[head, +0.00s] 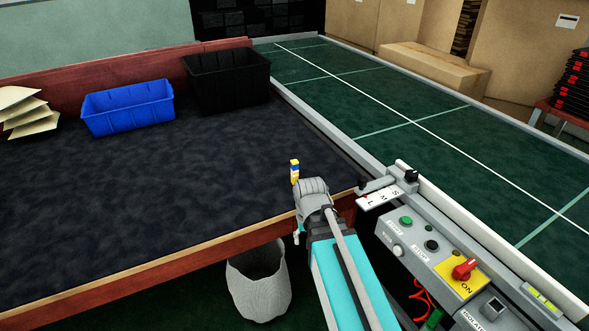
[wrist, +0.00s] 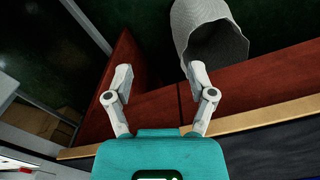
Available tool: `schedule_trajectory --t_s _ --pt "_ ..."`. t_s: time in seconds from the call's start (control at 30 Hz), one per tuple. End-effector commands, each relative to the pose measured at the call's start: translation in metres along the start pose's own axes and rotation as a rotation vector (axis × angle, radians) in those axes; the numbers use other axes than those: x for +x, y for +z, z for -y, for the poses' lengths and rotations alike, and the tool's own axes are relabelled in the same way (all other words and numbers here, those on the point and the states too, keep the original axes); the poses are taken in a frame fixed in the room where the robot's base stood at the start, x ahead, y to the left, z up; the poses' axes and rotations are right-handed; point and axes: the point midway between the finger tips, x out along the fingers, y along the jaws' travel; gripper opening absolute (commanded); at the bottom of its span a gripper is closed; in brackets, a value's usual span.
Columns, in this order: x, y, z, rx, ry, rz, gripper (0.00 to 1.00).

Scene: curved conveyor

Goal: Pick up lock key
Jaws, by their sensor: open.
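A red key-like handle (head: 465,268) sits on a yellow plate marked ON, on the grey control panel (head: 410,245) at the lower right of the head view. I take it for the lock key, but cannot be sure. My gripper is open and empty in the wrist view (wrist: 161,75), its two pale fingers apart above the table's front edge. In the head view my wrist hides most of it. The gripper is left of the control panel, apart from the red handle. The handle is not clearly seen in the wrist view.
A dark-topped table (head: 150,200) holds a blue bin (head: 128,108), a black bin (head: 228,82) and envelopes (head: 25,112). A small yellow-blue item (head: 294,172) shows beside my wrist. A grey waste basket (head: 258,285) stands below. The green conveyor (head: 400,110) is clear.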

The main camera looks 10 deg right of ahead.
Motion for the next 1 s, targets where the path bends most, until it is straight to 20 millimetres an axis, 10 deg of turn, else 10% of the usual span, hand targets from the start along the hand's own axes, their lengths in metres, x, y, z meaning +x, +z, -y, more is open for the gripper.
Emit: schedule_trajectory --t_s 1.0 --pt "-0.19 -0.2 0.014 1.027 0.0 -0.001 0.71"
